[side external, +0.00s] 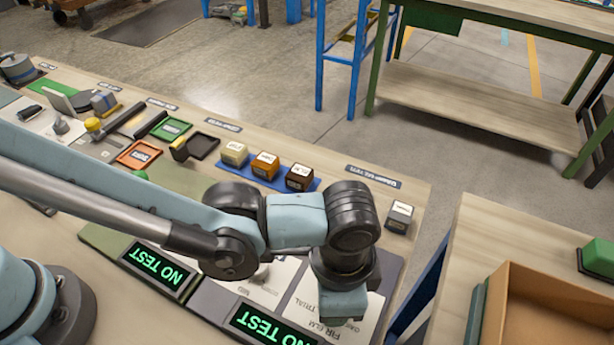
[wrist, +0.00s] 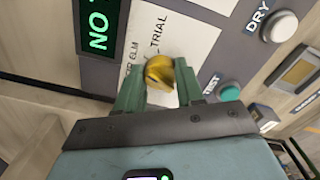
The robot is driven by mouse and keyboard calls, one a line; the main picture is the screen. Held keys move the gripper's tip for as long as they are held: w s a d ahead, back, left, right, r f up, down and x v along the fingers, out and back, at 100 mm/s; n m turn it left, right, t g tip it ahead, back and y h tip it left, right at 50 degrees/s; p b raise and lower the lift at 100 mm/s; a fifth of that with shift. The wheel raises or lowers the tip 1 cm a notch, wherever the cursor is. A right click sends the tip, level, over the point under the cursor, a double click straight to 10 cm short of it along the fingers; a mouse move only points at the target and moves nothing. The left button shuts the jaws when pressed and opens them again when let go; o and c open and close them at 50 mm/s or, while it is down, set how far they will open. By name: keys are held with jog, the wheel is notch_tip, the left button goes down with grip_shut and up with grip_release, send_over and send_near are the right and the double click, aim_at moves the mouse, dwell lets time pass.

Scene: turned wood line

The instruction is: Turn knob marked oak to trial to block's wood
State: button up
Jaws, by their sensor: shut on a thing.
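My gripper (wrist: 159,84) is shut on a yellow knob (wrist: 159,71) on the panel, with a green finger on either side of it. The knob stands on a white plate (wrist: 176,33) with lettering around it; "TRIAL" and "ELM" can be read in the wrist view. My fingers hide part of the lettering, and I cannot tell where the knob points. In the side view my gripper (side external: 342,303) is over the panel's right end, and the knob is hidden. A small grey block (side external: 399,216) with a pale label stands behind the panel.
Two displays read "NO TEST" (side external: 158,271) (side external: 268,326). A white DRY button (wrist: 279,26) and a green TEST button (wrist: 229,91) sit near the knob. Pale, orange and dark blocks stand on a blue tray (side external: 255,178). An open box (side external: 548,300) is at the right.

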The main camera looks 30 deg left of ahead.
dwell(0.4)
jog(key=o, duration=1)
jog(key=shift+o, duration=0.2)
jog(key=shift+r, duration=0.15)
notch_tip(320, 180, up, 12)
